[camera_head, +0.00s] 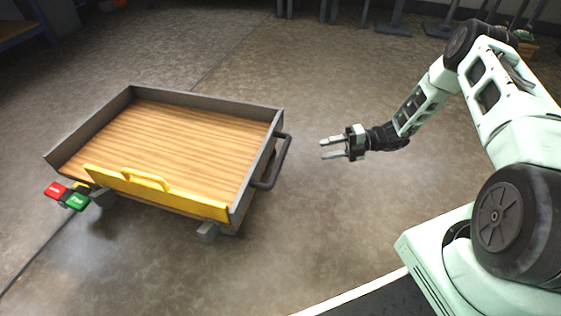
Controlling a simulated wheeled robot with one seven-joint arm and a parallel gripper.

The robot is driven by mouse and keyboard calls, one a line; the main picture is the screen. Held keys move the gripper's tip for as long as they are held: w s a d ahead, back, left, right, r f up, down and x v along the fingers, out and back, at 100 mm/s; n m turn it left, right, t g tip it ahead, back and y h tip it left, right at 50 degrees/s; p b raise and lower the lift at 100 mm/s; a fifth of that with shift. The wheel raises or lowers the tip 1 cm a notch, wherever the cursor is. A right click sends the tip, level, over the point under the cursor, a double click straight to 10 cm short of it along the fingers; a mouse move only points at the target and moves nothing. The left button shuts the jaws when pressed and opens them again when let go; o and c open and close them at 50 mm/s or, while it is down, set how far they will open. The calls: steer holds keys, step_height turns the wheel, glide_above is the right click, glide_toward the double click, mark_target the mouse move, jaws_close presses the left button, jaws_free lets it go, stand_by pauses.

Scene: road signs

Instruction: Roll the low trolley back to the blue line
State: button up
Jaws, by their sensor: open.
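The low trolley (170,143) stands on the floor at the left of the head view. It has a wooden deck, a grey rim and a yellow panel (155,191) along its near side. A dark bar handle (283,163) sticks out from its right end. My gripper (322,148) is open and empty, to the right of the handle and apart from it. Its fingers point left toward the trolley. No blue line can be made out on the floor in this view.
Red and green pedals (66,196) sit at the trolley's near left corner. The floor (330,220) between trolley and my arm is clear. Dark stands (394,27) and a blue-framed bench (20,28) stand at the back. A pale strip (350,293) edges a dark area at the bottom.

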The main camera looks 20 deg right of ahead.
mark_target(282, 157)
steer(key=b+x, duration=0.6)
steer(key=x, duration=0.8)
steer(key=shift+a+f+b, duration=0.15)
steer(key=shift+a+b, duration=0.05)
steer(key=shift+b, duration=0.1)
steer(key=shift+w+a, duration=0.1)
steer(key=shift+a, duration=0.45)
jaws_close()
steer(key=shift+d, duration=0.15)
